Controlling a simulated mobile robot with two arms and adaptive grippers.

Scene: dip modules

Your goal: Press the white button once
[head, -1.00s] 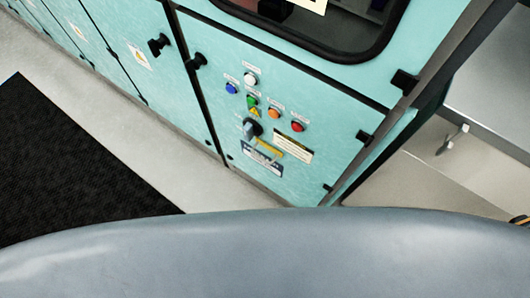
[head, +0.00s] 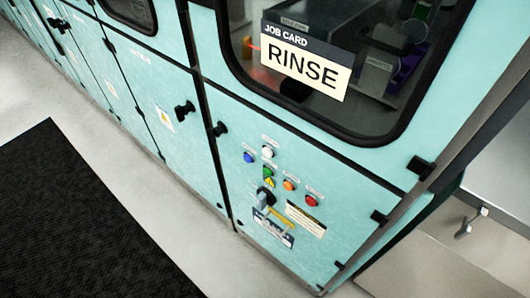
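The white button (head: 268,152) sits at the top of a cluster on the lower turquoise cabinet panel (head: 330,254). A blue button (head: 249,158) is to its left, a green button (head: 268,172) below it, and an orange button (head: 290,185) and a red button (head: 312,200) are lower right. Small labels are beside the buttons, too small to read. Nothing covers the white button. Neither of my grippers is in view.
A "JOB CARD RINSE" sign (head: 305,63) is on the window above. Black latches (head: 185,111) stick out from the doors. A black mat (head: 75,225) lies on the pale floor (head: 190,225).

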